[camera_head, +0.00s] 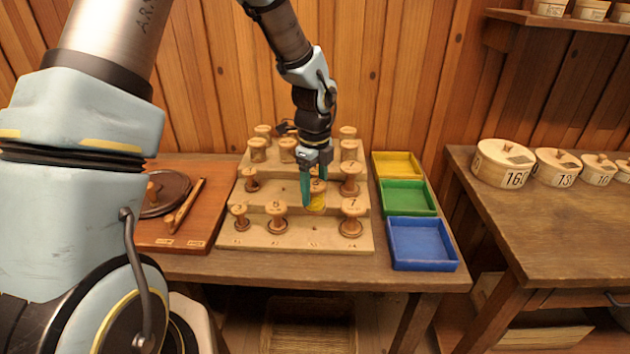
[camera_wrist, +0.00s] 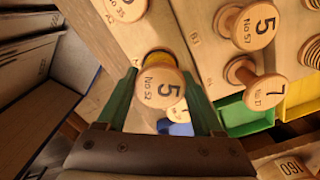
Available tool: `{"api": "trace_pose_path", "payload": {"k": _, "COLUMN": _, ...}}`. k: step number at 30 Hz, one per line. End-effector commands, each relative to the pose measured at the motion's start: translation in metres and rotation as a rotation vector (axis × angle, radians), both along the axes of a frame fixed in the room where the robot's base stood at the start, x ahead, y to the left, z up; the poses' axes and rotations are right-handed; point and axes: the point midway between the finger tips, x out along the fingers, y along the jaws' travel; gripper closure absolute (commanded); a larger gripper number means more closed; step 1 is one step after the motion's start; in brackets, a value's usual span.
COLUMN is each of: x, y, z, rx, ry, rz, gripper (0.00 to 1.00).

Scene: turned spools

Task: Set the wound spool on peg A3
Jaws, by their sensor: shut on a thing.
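My gripper (camera_head: 312,200) is shut on the wound spool (camera_head: 317,203), which has yellow winding around its middle. In the wrist view the spool (camera_wrist: 162,84) shows a round wooden end marked 5 and No 52 between the green fingers. The stepped wooden rack (camera_head: 285,243) is below it. The spool is over the front part of the rack, in front of the middle step. In the front row, a bare spot with a small dark mark (camera_head: 315,229) lies between the spool marked 5 and the spool marked 7. I cannot read its label, and cannot tell how high the spool hangs.
Front-row spools stand close by: one marked 5 (camera_head: 276,217) and one marked 7 (camera_head: 351,217). More spools fill the steps behind. Yellow (camera_head: 397,164), green (camera_head: 407,197) and blue (camera_head: 422,244) trays stand at the right. A brown board (camera_head: 160,232) lies at the left.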

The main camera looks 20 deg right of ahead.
Motion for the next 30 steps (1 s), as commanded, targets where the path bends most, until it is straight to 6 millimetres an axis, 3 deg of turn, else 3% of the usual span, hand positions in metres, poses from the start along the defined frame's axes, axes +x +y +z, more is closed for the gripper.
{"api": "trace_pose_path", "payload": {"k": 18, "x": 0.000, "y": 0.000, "z": -0.049, "rx": 0.000, "ry": 0.000, "rz": 0.000, "gripper": 0.87}}
{"api": "trace_pose_path", "payload": {"k": 30, "x": 0.000, "y": 0.000, "z": -0.053, "rx": 0.000, "ry": 0.000, "rz": 0.001, "gripper": 0.87}}
